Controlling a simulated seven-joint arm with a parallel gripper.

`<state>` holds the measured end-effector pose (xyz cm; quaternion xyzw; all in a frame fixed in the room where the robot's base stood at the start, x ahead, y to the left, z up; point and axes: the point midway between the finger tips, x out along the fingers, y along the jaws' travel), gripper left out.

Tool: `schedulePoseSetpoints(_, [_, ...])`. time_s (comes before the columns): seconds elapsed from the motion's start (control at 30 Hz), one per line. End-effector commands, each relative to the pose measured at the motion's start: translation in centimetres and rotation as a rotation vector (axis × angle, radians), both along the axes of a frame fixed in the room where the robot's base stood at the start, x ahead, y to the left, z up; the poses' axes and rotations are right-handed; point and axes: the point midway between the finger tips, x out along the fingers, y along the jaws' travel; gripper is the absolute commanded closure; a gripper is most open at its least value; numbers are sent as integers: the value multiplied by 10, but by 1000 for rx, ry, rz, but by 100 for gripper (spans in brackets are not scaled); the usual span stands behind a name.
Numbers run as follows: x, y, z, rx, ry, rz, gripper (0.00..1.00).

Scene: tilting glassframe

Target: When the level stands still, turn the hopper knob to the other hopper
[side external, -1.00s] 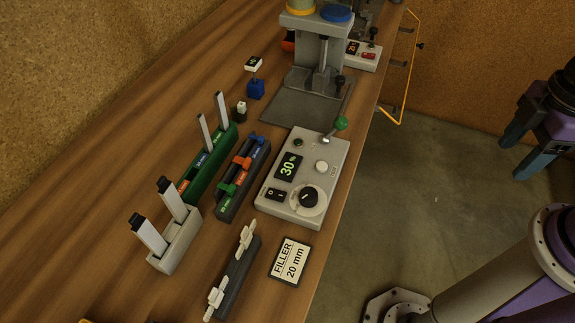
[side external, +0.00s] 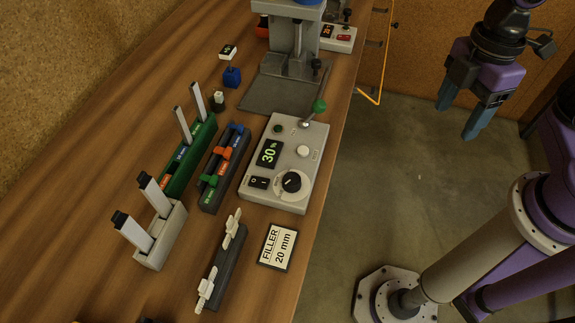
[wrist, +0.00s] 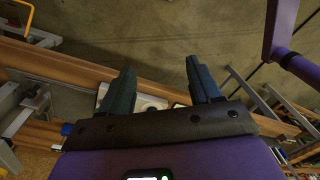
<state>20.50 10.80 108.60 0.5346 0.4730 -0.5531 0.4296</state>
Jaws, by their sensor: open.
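The grey control box (side external: 285,160) lies on the wooden bench. Its display (side external: 268,153) reads 30 %. A black rotary knob (side external: 291,182) sits on its near end, its labels too small to read. A lever with a green ball (side external: 319,105) stands at its far end. Behind it is a grey machine stand (side external: 294,45); the blue hopper (side external: 309,3) on top is mostly cut off by the frame edge. My gripper (side external: 460,118) hangs to the right of the bench, over the floor, open and empty. In the wrist view its fingers (wrist: 160,75) are apart.
Left of the box are a rack with coloured clips (side external: 222,165), a green holder (side external: 187,160), a pale holder (side external: 163,235) and a dark bar with white clips (side external: 220,268). A "FILLER 20 mm" card (side external: 277,247) lies in front. The floor between bench and gripper is clear.

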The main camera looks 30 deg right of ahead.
Motion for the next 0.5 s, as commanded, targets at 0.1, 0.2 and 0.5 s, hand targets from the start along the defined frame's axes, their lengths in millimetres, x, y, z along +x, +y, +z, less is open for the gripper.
schedulePoseSetpoints(0.1, [28, 37, 5, 22, 40, 176, 37])
schedulePoseSetpoints(0.2, [50, 66, 9, 54, 70, 329, 37])
schedulePoseSetpoints(0.5, [117, 147, 9, 204, 128, 791, 37])
